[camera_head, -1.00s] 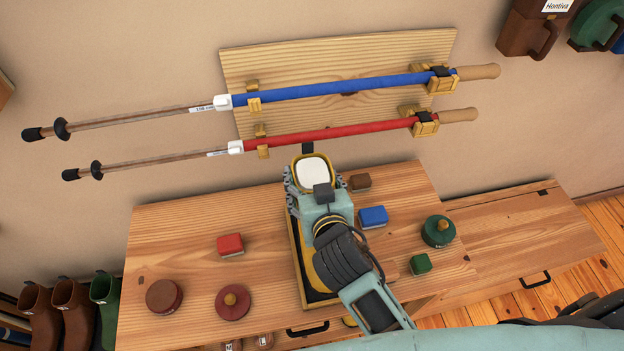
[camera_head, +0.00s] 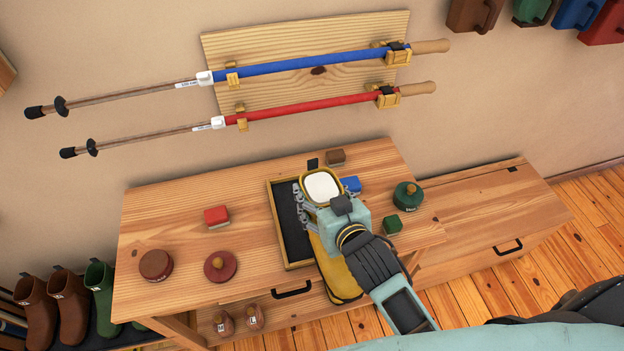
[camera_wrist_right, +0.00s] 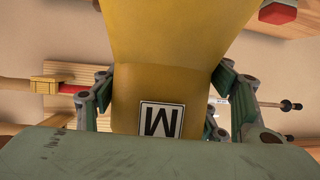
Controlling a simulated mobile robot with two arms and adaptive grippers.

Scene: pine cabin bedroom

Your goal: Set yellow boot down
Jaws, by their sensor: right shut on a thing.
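The yellow boot (camera_head: 340,275) is held by my right gripper (camera_head: 324,204) above the low wooden bench (camera_head: 185,245). The boot's pale-lined opening faces up, and its yellow foot shows below my wrist. In the right wrist view the boot's yellow shaft (camera_wrist_right: 155,85) fills the middle, with a gripper finger on each side and a lettered white label low on it. A black tray with a wooden rim (camera_head: 272,215) lies on the bench, partly hidden behind the boot and my arm. My left gripper is out of view.
A red box (camera_head: 217,216), round tins (camera_head: 156,265), a blue box (camera_head: 351,184), a green tin (camera_head: 408,195) and a green box (camera_head: 393,225) stand on the bench. Brown and green boots (camera_head: 102,288) stand at lower left. Blue and red poles (camera_head: 310,108) hang behind.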

